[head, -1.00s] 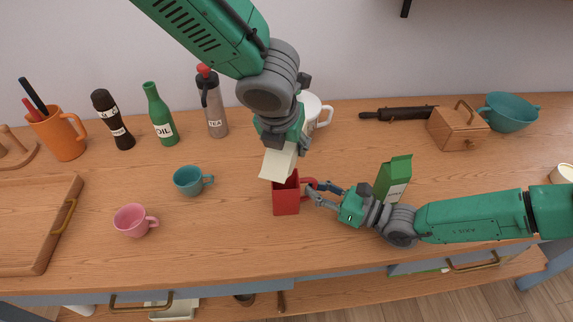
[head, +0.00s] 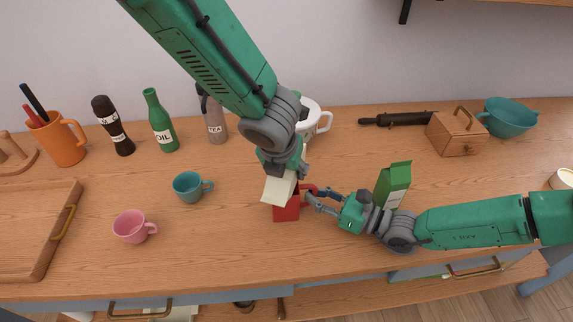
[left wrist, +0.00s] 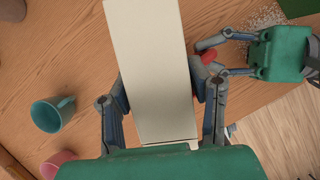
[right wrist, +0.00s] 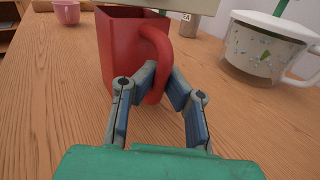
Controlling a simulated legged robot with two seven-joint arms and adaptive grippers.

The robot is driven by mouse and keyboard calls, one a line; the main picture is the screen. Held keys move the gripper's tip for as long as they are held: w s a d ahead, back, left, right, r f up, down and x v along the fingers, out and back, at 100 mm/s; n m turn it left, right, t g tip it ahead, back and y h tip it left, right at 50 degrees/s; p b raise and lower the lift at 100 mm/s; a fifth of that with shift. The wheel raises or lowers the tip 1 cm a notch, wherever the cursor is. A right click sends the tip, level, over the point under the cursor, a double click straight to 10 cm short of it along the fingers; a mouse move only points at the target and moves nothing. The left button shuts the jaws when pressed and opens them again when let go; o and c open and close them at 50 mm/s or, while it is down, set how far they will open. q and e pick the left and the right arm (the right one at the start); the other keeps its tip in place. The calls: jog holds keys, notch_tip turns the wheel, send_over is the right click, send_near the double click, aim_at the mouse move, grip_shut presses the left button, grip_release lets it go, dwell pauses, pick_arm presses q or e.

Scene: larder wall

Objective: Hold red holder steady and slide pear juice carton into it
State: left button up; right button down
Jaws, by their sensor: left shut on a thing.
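The red holder (head: 287,212) stands upright on the counter, its handle toward my right gripper. My left gripper (head: 281,172) is shut on a cream carton (head: 278,190), taken as the pear juice carton; no label shows. The carton is tilted and hides most of the holder's mouth in the head view. It fills the middle of the left wrist view (left wrist: 150,70). In the right wrist view the carton's low end (right wrist: 175,4) shows at the holder's rim (right wrist: 120,10); I cannot tell whether it is inside. My right gripper (right wrist: 160,80) has its fingers closed around the holder's handle (right wrist: 157,45).
A green carton (head: 393,185) stands just behind my right wrist. A white lidded mug (head: 310,120) is behind my left gripper. A teal cup (head: 188,186) and a pink cup (head: 131,227) stand to the left. The counter in front of the holder is clear.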

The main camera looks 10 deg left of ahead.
pick_arm(q)
jog(key=o, duration=1.5)
jog(key=shift+f, duration=0.1)
jog(key=shift+c, duration=0.2)
jog(key=shift+r, duration=0.45)
jog(key=v, duration=1.2)
jog(key=shift+r, duration=0.2)
jog(key=shift+o, duration=0.5)
